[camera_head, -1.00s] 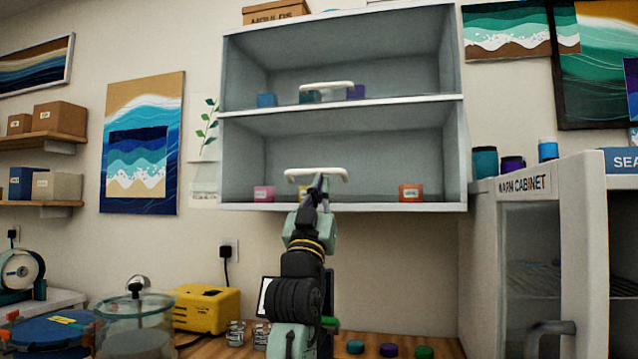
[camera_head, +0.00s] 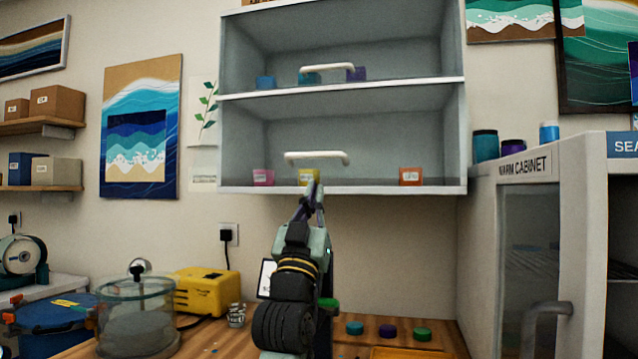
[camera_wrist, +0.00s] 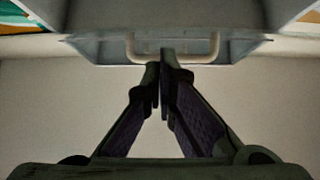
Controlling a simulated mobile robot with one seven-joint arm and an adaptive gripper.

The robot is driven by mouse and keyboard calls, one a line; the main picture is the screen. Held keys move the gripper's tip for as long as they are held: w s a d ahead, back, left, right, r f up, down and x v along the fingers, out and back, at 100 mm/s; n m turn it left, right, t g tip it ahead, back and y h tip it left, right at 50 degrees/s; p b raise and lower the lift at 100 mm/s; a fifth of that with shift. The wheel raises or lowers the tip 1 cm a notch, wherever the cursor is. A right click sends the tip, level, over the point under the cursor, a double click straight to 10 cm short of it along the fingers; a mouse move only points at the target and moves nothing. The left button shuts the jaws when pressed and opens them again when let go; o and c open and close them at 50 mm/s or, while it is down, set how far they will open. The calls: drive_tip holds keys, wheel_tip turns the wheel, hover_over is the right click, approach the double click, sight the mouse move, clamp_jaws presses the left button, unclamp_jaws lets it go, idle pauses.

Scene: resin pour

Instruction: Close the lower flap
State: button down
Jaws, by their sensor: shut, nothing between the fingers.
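The grey wall cabinet (camera_head: 342,190) has two compartments, one above the other. The lower flap shows as a white bar handle (camera_head: 316,156) across the lower compartment; its panel looks clear and its edges cannot be made out. This handle looks a little larger than the upper one (camera_head: 327,68), but I cannot tell how far the flap stands open. My gripper (camera_head: 312,186) is shut and empty, pointing up just below the lower handle. In the wrist view, my fingertips (camera_wrist: 160,72) come together beneath the handle (camera_wrist: 203,58); contact cannot be judged.
Pink (camera_head: 263,177), yellow (camera_head: 308,177) and orange (camera_head: 411,177) containers stand in the lower compartment. The warm cabinet (camera_head: 526,167) is at right. A glass vessel (camera_head: 137,315) and yellow device (camera_head: 207,291) stand on the bench below.

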drive_tip(key=s+a+r+g+p, duration=0.2)
drive_tip(key=s+a+r+p, duration=0.2)
drive_tip(key=s+r+p, duration=0.4)
drive_tip(key=w+d+r+p, duration=0.1)
drive_tip(key=w+d+p, duration=0.2)
drive_tip(key=w, duration=0.6)
drive_tip(key=shift+w+r+y+p, duration=0.2)
drive_tip(key=shift+y+p, duration=0.1)
drive_tip(key=shift+p, duration=0.55)
drive_tip(key=shift+f, duration=0.1)
